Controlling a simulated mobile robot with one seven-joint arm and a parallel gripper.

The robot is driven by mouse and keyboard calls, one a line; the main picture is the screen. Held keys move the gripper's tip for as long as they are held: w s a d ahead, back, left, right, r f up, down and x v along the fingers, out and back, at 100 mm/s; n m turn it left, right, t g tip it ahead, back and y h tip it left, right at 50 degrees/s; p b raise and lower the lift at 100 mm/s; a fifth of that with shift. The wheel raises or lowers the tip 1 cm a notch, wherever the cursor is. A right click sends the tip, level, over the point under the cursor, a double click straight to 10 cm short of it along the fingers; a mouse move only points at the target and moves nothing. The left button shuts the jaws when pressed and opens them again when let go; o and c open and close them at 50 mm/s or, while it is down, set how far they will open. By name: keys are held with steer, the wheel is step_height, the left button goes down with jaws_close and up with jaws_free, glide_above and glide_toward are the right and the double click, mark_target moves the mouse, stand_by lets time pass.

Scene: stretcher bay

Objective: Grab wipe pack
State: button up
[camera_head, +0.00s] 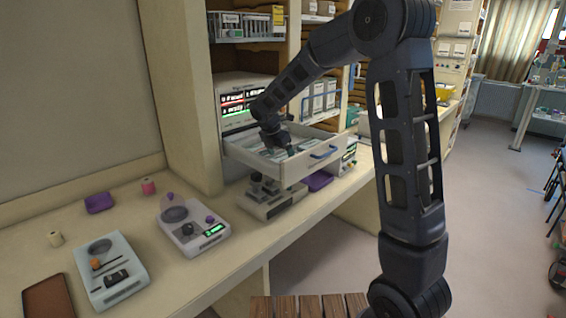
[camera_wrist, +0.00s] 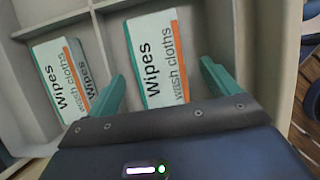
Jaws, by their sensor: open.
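In the wrist view a white wipe pack (camera_wrist: 155,60) with a teal edge, an orange stripe and the words "Wipes" and "wash cloths" lies in a drawer compartment. My gripper (camera_wrist: 163,82) is open, with one teal finger on each side of this pack's near part; I cannot tell whether they touch it. In the head view my gripper (camera_head: 277,146) reaches down into the open drawer (camera_head: 293,172), and the packs inside are small and partly hidden.
The drawer's walls and a divider (camera_wrist: 102,45) stand close to the fingers. Below the drawer a grey device (camera_head: 272,200) stands on the counter. More devices, including a white one (camera_head: 193,226), stand to the left.

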steer(key=shift+x, duration=1)
steer(key=shift+r, duration=0.1)
steer(key=c, duration=1.1)
steer(key=shift+r, duration=0.1)
